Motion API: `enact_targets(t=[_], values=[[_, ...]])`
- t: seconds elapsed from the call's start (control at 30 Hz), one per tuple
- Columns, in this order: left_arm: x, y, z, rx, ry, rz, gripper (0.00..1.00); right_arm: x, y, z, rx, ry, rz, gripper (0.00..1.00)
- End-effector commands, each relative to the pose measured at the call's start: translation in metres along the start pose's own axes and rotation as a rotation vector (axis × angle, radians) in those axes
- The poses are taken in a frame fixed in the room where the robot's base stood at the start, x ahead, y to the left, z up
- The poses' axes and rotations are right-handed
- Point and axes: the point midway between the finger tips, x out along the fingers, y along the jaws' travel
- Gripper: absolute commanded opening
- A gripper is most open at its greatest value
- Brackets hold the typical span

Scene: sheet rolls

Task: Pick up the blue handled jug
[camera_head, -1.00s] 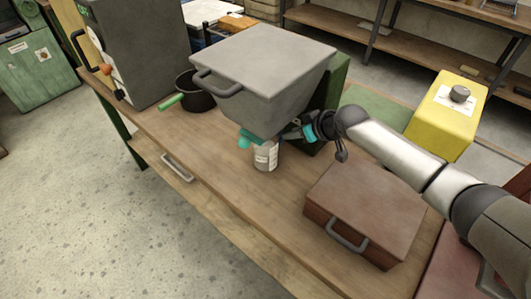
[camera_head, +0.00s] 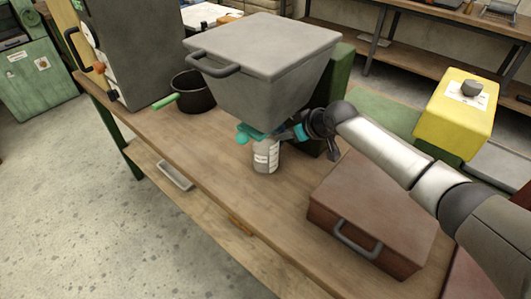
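A pale bottle-shaped container (camera_head: 266,157) with a printed label stands upright on the wooden workbench, beneath a large grey hopper. A rounded teal piece (camera_head: 243,139) shows at its upper left; I cannot tell whether it belongs to the container or the hopper. No clearly blue handle shows; the container's top is partly hidden. My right gripper (camera_head: 299,131), with teal on its fingers, reaches in from the right beside the container's top, under the hopper. Its finger gap and any contact are unclear. My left gripper is not in view.
The grey hopper (camera_head: 262,72) overhangs the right gripper closely. A dark pot (camera_head: 193,92) with a green handle stands to its left. A reddish-brown case (camera_head: 371,213) lies below my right arm. A yellow box (camera_head: 456,115) is at right. The bench front is mostly clear.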

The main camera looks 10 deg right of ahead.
Motion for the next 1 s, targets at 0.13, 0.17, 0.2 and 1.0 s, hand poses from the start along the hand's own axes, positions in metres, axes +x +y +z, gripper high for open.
enact_targets(t=[0.13,0.17,0.2,1.0], values=[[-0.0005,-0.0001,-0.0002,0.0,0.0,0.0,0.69,-0.0003,-0.0001,-0.0004,0.0,0.0,0.0,0.32],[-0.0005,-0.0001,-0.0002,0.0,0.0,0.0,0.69,-0.0003,-0.0001,-0.0004,0.0,0.0,0.0,0.32],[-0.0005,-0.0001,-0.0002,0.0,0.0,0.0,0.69,-0.0003,-0.0001,-0.0003,0.0,0.0,0.0,0.3],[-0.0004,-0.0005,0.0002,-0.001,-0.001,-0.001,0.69,-0.0002,0.0,0.0006,-0.001,-0.002,0.0,0.0]])
